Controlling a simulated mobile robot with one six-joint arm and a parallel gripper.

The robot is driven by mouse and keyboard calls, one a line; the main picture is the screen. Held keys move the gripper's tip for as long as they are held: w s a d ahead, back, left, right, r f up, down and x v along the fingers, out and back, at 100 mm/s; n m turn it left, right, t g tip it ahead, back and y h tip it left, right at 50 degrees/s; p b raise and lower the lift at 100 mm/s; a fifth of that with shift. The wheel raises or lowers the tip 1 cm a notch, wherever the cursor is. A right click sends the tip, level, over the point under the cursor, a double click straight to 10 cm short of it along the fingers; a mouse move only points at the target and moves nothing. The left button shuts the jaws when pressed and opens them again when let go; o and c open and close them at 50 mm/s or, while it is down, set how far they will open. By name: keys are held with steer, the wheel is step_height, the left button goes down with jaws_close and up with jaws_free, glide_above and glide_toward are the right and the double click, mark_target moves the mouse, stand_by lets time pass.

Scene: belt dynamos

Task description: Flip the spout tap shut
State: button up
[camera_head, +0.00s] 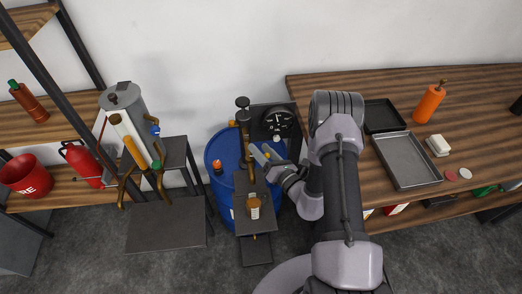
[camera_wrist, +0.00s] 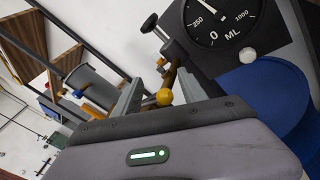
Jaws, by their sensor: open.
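The brass spout pipe (camera_head: 243,135) stands on the blue drum, with a dark knob on top. It also shows in the wrist view (camera_wrist: 171,74). The tap's angle is not clear. An amber jar with a pale label (camera_head: 254,208) stands on the dark platform below the spout.
The blue drum (camera_head: 215,150) and a round ML gauge (camera_head: 278,122) stand close around my gripper. A grey tank (camera_head: 128,103) with coloured taps is left. A wooden bench (camera_head: 300,88) with trays is right. Bare floor lies in front.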

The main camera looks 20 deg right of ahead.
steer(key=shift+w, duration=0.2)
steer(key=shift+s, duration=0.1)
jaws_close()
steer(key=shift+w+a+n+g+y+b, duration=0.1)
steer(key=shift+w+n+g+y+b, duration=0.1)
steer(key=shift+n+y, duration=0.35)
steer(key=shift+w+a+n+g+y+b, duration=0.1)
steer(key=shift+n+g+y, duration=0.2)
steer(key=shift+y, duration=0.35)
jaws_free()
